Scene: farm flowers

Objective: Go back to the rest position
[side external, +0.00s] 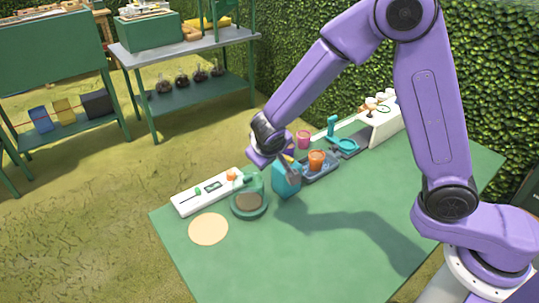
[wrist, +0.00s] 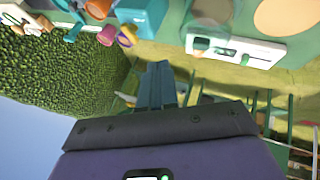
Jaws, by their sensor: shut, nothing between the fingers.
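My purple arm reaches over the green table (side external: 330,260) from the right. My gripper (side external: 293,178) is at the teal box in the side view, overlapping it in the picture; I cannot tell whether they touch. In the wrist view the dark fingers of my gripper (wrist: 158,85) are together, with nothing between them. The teal box (side external: 287,182) stands on the table and shows at the top of the wrist view (wrist: 142,14).
A grey tray with an orange cup (side external: 317,160) and a pink cup (side external: 303,139) stand behind. The table's front middle is clear.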

